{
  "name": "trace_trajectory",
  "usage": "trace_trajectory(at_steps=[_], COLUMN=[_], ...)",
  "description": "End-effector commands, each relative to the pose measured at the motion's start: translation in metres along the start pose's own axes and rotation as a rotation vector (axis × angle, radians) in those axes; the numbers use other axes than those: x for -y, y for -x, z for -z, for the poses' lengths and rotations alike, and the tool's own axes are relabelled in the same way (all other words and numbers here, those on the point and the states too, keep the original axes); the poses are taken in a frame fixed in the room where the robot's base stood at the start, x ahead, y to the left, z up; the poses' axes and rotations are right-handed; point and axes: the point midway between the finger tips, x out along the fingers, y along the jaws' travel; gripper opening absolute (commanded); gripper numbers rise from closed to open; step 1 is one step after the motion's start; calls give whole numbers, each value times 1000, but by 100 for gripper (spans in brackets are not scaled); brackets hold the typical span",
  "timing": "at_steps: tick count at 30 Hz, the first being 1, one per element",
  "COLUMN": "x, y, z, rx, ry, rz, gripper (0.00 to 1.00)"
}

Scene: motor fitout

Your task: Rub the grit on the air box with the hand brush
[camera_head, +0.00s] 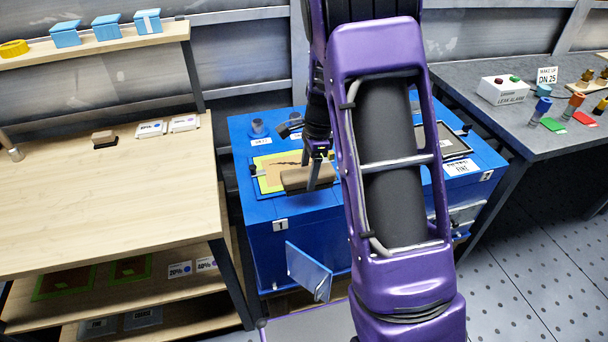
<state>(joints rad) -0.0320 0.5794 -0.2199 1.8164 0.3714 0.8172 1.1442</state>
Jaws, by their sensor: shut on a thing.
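My gripper (317,158) is shut on a brown block-shaped hand brush (300,179). The brush is over the near part of a tan panel with a bright green border (268,186) on top of the blue box (300,238). Dark grit-like streaks (286,162) show on the panel just behind the brush. I cannot tell whether the brush touches the panel. My purple arm hides the middle of the box top, and the brush hides part of the panel.
A small blue door (309,270) hangs open at the box front. A wooden bench (90,195) at left carries a brown block (103,137) and labelled cards. A grey bench (560,140) at right holds a white alarm box (503,91) and coloured fittings.

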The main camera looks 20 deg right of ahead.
Motion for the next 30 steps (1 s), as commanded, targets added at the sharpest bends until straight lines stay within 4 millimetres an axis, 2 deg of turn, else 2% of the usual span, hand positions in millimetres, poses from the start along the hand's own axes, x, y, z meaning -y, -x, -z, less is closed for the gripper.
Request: trace_trajectory(at_steps=[1,3,8,25,30], x=[0,-1,-2,-2,-6], y=[9,16,24,24,21], z=[1,2,4,5,1], rx=[0,0,0,0,-9], ry=[0,0,2,6,117], rz=[1,1,0,0,-14], gripper=[13,13,13,13,13])
